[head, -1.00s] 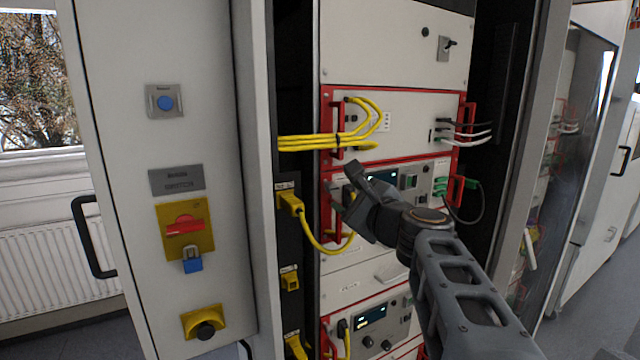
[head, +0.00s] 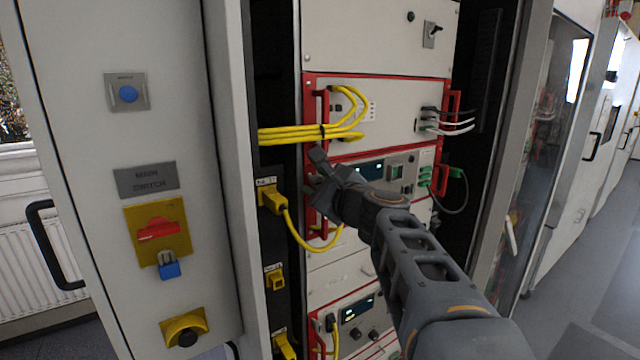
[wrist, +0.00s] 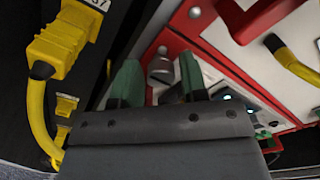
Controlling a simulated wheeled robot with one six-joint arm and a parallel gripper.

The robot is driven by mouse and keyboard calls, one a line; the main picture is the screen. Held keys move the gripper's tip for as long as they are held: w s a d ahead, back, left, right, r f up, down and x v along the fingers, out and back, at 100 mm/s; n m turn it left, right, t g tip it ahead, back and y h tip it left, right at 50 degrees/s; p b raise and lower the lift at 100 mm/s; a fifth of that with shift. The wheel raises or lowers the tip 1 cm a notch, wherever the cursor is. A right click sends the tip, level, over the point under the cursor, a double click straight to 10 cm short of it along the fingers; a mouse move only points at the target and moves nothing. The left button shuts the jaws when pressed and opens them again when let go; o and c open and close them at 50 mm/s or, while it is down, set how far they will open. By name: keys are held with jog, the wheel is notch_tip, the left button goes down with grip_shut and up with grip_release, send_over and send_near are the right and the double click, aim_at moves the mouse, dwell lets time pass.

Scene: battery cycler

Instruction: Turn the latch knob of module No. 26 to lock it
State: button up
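My gripper (head: 316,174) is at the left side of a red-framed module with a lit display (head: 368,171), just under the bundled yellow cables. In the wrist view its two green fingertips (wrist: 158,82) are apart. A grey round knob (wrist: 160,67) shows between and beyond them, beside the module's red frame (wrist: 177,42). I cannot tell whether the fingers touch it. In the head view the gripper hides the knob. No number for this module is legible.
A yellow plug and cable (head: 273,198) hang just left of the gripper; the plug is also close in the wrist view (wrist: 62,40). Yellow cables (head: 300,134) cross above. A red handle (wrist: 250,18) stands right of the fingers. A lower module (head: 362,308) is below.

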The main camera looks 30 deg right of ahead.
jog(key=c, duration=0.7)
jog(key=shift+o, duration=0.2)
jog(key=shift+m, duration=0.3)
jog(key=m+p, duration=0.1)
jog(key=m, duration=0.4)
jog(key=shift+m, duration=0.3)
jog(key=m+p, duration=0.1)
jog(key=m, duration=0.4)
jog(key=shift+f+m+p, duration=0.15)
jog(key=shift+m+p, duration=0.15)
jog(key=shift+p, duration=0.05)
jog(key=o, duration=0.9)
